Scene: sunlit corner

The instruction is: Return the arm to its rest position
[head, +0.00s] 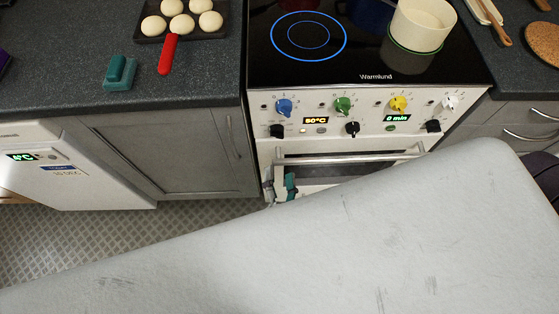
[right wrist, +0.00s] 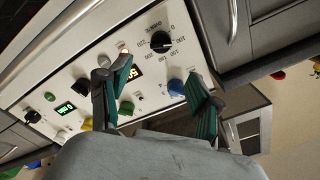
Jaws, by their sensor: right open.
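My right gripper (head: 281,186) shows in the head view in front of the oven door, just below the left part of its handle (head: 350,159). Its teal fingertips partly show, and my own large pale arm link hides much of the area below. In the right wrist view the two teal-padded fingers (right wrist: 161,97) stand wide apart with nothing between them. The oven's control panel (right wrist: 140,50) lies beyond them. I cannot tell whether the gripper touches the door or handle. My left gripper is not in view.
The stove (head: 365,40) carries a cream pot (head: 420,25). A blue knob (head: 284,107) and several others stick out of its front. A tray of buns (head: 178,30), a red-handled tool (head: 168,55) and a teal block (head: 120,72) are on the left counter. Patterned floor (head: 110,240) lies below.

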